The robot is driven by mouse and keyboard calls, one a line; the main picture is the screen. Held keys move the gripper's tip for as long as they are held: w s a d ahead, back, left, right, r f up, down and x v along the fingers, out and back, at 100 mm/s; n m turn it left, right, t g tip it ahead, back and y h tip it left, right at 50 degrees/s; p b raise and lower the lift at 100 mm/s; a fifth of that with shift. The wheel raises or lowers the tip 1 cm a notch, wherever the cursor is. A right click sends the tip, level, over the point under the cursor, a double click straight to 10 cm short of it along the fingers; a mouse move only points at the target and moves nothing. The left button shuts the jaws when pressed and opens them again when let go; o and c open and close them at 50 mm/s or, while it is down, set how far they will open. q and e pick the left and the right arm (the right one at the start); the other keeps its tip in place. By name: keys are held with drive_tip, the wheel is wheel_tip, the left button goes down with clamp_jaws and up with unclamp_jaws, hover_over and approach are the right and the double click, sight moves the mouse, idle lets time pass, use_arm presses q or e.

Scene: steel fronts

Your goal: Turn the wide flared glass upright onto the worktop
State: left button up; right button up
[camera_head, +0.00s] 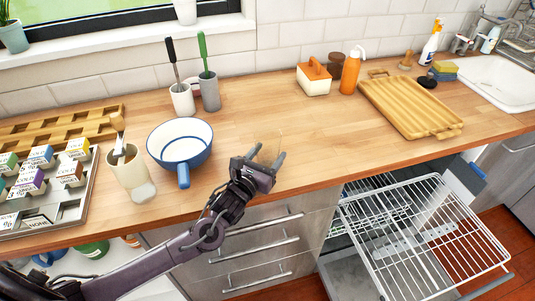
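My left gripper (267,154) is over the worktop (320,139), near its front edge and right of the blue and white pan. Its two fingers are spread apart and point away toward the wall. A very faint clear outline shows around and just beyond the fingertips. It may be the wide flared glass, but I cannot make out its rim, which way up it is, or whether the fingers touch it. No other flared glass is clear to see. My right gripper is out of view.
The pan (181,141), a beige holder (128,172) and two mugs with utensils (195,96) stand left. A tray of small boxes (77,205) lies far left. An orange bottle (350,72) and ridged board (405,105) stand right. A pulled-out dishwasher rack (425,235) is below.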

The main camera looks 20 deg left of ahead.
use_arm(q)
drive_tip(key=o, duration=1.2)
drive_tip(key=shift+c, duration=0.2)
drive_tip(key=shift+s+f, duration=0.1)
drive_tip(key=shift+s+a, duration=0.1)
drive_tip(key=shift+s, duration=0.15)
drive_tip(key=s, duration=0.2)
drive_tip(key=s+a+b, duration=0.1)
drive_tip(key=s, duration=0.4)
drive_tip(key=shift+a, duration=0.15)
